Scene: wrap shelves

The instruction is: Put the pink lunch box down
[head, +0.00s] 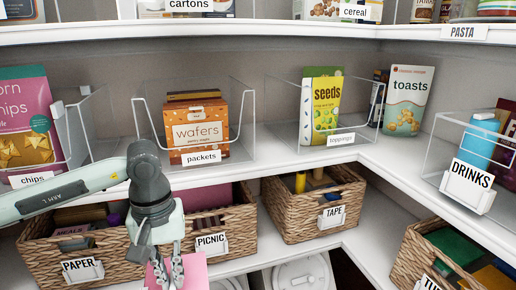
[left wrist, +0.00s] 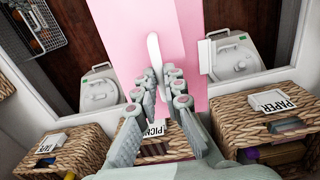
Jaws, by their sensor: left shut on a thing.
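The pink lunch box (head: 193,272) shows at the bottom edge of the head view, mostly cut off below. In the left wrist view the pink lunch box (left wrist: 184,35) fills the upper middle, with a pale handle (left wrist: 153,50) on its near side. My left gripper (head: 166,272) hangs down in front of the shelves, below the picnic label. Its fingers (left wrist: 165,88) are shut on the lunch box at the handle; the exact contact is partly hidden by the fingers. My right gripper is in neither view.
Woven baskets labelled paper (head: 118,262), picnic (head: 244,240) and tape (head: 290,228) stand on the shelf behind my gripper. Above are clear bins with wafers (head: 196,132) and seeds (head: 321,105). White lidded containers (head: 303,274) stand lower down.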

